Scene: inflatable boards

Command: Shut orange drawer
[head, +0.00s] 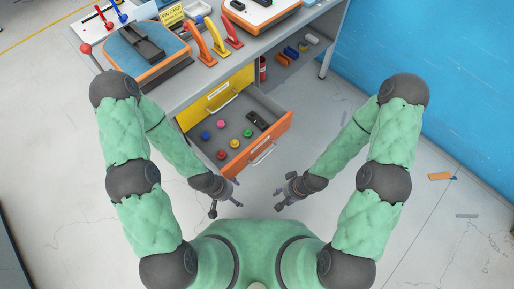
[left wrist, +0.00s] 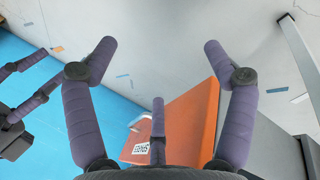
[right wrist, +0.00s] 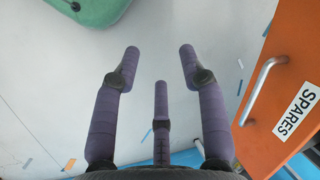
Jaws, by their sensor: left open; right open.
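The orange drawer (head: 262,148) is pulled out from under the workbench, below a shut yellow drawer (head: 228,94). Its orange front carries a silver bar handle (head: 263,155). In the right wrist view the front (right wrist: 294,65), its handle (right wrist: 258,90) and a SPARES label stand at the right. In the left wrist view the orange front (left wrist: 188,122) is below centre. My left gripper (head: 226,208) is open and empty, near the left end of the drawer front. My right gripper (head: 284,196) is open and empty, in front of and right of the front, apart from the handle.
The drawer holds several coloured knobs (head: 221,124) and a black part (head: 258,120). On the bench (head: 185,90) stand several levers (head: 221,40) and a blue-orange device (head: 146,50). A blue wall (head: 430,60) is at the right.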

